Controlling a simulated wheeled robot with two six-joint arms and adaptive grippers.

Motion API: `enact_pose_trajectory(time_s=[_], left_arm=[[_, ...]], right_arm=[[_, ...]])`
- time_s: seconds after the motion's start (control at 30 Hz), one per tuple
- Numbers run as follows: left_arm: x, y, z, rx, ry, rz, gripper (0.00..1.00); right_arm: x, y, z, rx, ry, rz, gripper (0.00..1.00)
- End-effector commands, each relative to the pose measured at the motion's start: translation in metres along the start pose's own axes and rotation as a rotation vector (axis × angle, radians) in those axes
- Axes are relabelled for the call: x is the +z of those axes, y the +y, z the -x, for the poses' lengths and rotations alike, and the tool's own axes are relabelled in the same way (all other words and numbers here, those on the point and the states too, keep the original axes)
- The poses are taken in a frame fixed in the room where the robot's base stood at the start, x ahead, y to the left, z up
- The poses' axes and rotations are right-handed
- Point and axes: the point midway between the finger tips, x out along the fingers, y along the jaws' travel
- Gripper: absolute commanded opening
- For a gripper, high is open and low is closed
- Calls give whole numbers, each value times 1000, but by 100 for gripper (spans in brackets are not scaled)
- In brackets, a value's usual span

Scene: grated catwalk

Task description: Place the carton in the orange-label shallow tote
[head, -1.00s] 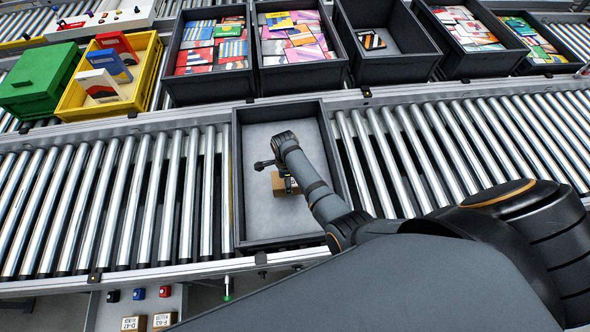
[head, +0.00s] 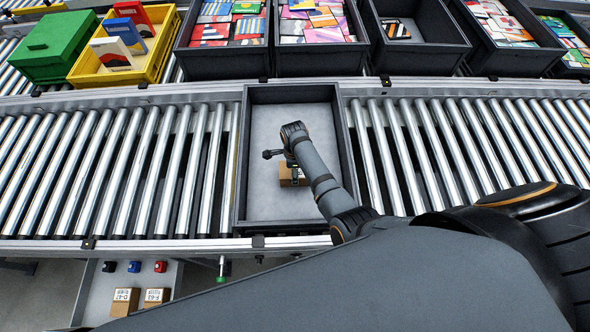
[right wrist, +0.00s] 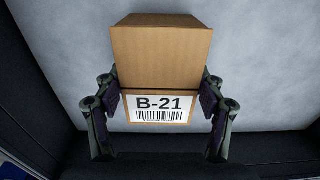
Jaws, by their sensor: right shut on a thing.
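The brown carton (right wrist: 161,57), with a white B-21 barcode label, sits between the two fingers of my right gripper (right wrist: 160,92) in the right wrist view. In the head view the carton (head: 286,178) shows partly behind my right gripper (head: 290,168), inside a dark grey shallow tote (head: 270,120) on the roller conveyor. The right gripper is shut on it. I cannot tell whether the carton touches the tote floor. The tote is otherwise empty where I can see. No orange label is visible on it. My left gripper is not in view.
Dark totes with colourful packets (head: 228,62), a yellow bin (head: 84,76) and a green bin (head: 52,55) stand along the back. Two small cartons (head: 125,300) lie at the lower left, near coloured buttons (head: 133,267). Bare rollers (head: 110,165) flank the shallow tote.

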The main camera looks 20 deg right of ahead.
Motion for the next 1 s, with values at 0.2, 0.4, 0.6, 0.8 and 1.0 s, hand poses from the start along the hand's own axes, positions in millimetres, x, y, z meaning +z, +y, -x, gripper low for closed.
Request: enact_pose_trajectory(time_s=[0.2,0.4,0.6,0.8,1.0], left_arm=[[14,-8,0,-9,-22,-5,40],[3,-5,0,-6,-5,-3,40],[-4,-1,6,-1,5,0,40],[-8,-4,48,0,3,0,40],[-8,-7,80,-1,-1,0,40]], right_arm=[[0,0,0,-1,1,0,93],[0,0,0,-1,0,0,93],[0,0,8,-1,0,0,93],[0,-1,50,-1,0,0,93],[0,-1,88,-2,-1,0,93]])
